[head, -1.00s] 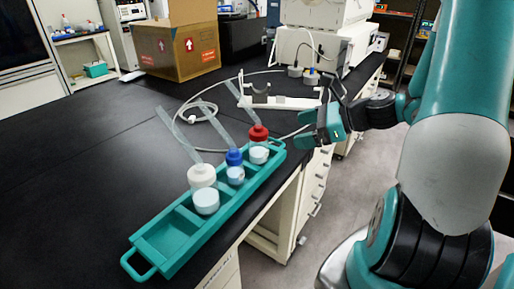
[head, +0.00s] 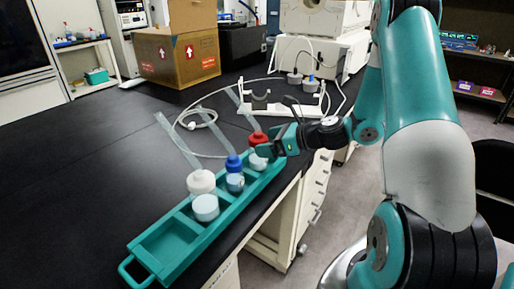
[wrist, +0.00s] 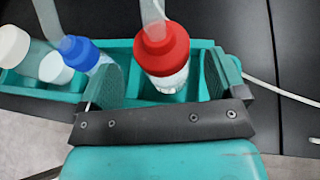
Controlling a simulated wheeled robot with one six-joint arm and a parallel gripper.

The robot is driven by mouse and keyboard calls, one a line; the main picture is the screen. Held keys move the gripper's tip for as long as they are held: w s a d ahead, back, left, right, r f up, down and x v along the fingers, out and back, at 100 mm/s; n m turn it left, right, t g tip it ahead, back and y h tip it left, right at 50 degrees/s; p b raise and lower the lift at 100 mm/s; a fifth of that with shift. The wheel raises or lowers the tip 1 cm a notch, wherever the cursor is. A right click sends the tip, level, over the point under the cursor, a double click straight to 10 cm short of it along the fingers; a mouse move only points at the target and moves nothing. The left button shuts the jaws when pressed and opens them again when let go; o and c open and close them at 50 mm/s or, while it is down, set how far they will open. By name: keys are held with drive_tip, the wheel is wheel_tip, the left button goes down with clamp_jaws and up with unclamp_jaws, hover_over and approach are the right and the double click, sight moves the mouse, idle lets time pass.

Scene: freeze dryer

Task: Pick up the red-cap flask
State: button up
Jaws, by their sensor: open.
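The red-cap flask (head: 257,138) stands in the far end compartment of the teal rack (head: 170,274). In the wrist view the red-cap flask (wrist: 162,50) is upright, with a clear tube rising from its cap. My gripper (head: 270,145) is at the far end of the rack. In the wrist view my gripper (wrist: 162,78) is open, with one finger on each side of the flask's body. I cannot tell whether either finger touches it. The flask's lower part is hidden by the rack and gripper.
The blue-cap flask (head: 234,163) stands beside it, close to my left finger in the wrist view. A white-cap flask (head: 201,182) is nearer. A white holder (head: 262,106) stands behind the rack. A cardboard box (head: 178,54) is farther back. The bench at left is clear.

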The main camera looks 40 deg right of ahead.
sight(257, 142)
drive_tip(key=x, duration=0.4)
drive_tip(key=shift+w, duration=0.15)
drive_tip(key=c, duration=1.3)
drive_tip(key=shift+c, duration=0.2)
